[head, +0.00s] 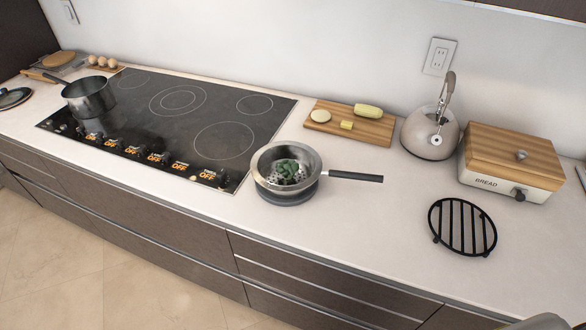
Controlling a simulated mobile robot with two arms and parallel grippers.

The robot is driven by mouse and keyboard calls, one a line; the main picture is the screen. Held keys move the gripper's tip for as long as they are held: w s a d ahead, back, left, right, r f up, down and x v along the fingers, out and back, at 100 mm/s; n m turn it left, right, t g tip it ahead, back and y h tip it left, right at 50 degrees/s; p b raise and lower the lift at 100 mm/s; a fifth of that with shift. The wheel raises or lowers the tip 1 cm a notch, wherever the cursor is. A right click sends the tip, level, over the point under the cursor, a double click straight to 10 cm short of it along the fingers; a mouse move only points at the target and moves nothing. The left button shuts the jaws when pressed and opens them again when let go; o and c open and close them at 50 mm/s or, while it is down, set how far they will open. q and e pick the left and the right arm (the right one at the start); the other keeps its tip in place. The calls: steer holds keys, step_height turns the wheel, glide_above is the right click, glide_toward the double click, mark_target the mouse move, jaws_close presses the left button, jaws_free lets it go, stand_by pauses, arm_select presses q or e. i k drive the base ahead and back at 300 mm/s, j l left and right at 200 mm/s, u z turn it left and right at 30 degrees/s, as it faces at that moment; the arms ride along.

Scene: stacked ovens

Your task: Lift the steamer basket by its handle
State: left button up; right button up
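The steamer basket (262,171) is a round metal basket with holes in its floor. Green pieces (286,172) lie in it. Its long handle (355,176) points right, with a black grip above the counter. The basket rests on a dark round base (290,198) near the counter's front edge, right of the cooktop. Neither gripper shows. A grey rounded piece at the bottom right corner may be part of my arm.
The cooktop (175,110) carries a dark pot (88,98). A cutting board (370,131) with food, a kettle (430,135) and a bread box (510,165) stand behind. A black trivet (462,228) lies right. The counter (360,230) between basket and trivet is clear.

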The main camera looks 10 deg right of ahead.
mark_target(262, 167)
steer(key=z, duration=0.5)
steer(key=i+j+z, duration=0.15)
steer(key=j+z, duration=0.25)
steer(key=i+j+z, duration=0.1)
steer(key=j+z, duration=0.65)
steer(key=j, duration=0.15)
steer(key=i, duration=0.05)
